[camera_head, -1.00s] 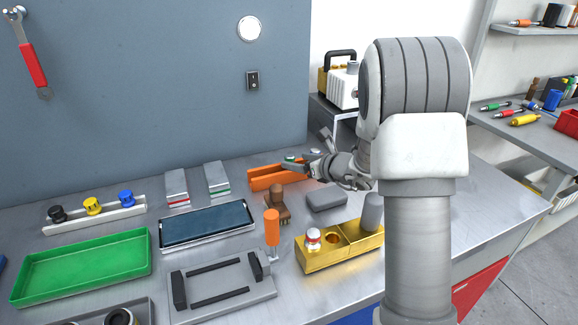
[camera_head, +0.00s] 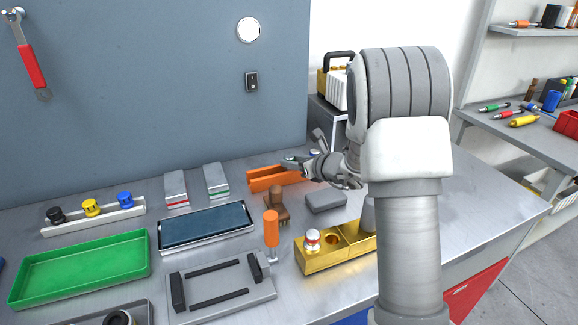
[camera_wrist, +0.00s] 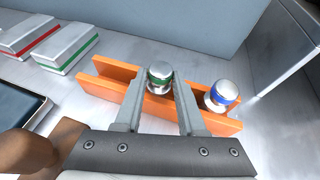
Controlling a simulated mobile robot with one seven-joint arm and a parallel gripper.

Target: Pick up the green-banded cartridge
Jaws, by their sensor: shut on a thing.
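The green-banded cartridge (camera_wrist: 159,75) has a silver cap and a green band and stands upright between my fingers in the wrist view. My gripper (camera_wrist: 160,90) is shut on it, one finger on each side. The orange rack (camera_wrist: 112,78) lies around and beneath it; I cannot tell whether the cartridge still touches the rack. In the head view my gripper (camera_head: 292,164) is at the orange rack (camera_head: 266,181), and my arm hides the rack's right end. A blue-banded cartridge (camera_wrist: 221,95) stands in the rack to the right, close to my right finger.
A brush with a brown handle (camera_head: 277,202) and a grey block (camera_head: 325,201) lie in front of the rack. A gold block (camera_head: 322,256) holds a red-banded cartridge (camera_head: 312,238). Two grey boxes (camera_head: 217,180) stand left of the rack. The wall (camera_head: 150,90) is close behind.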

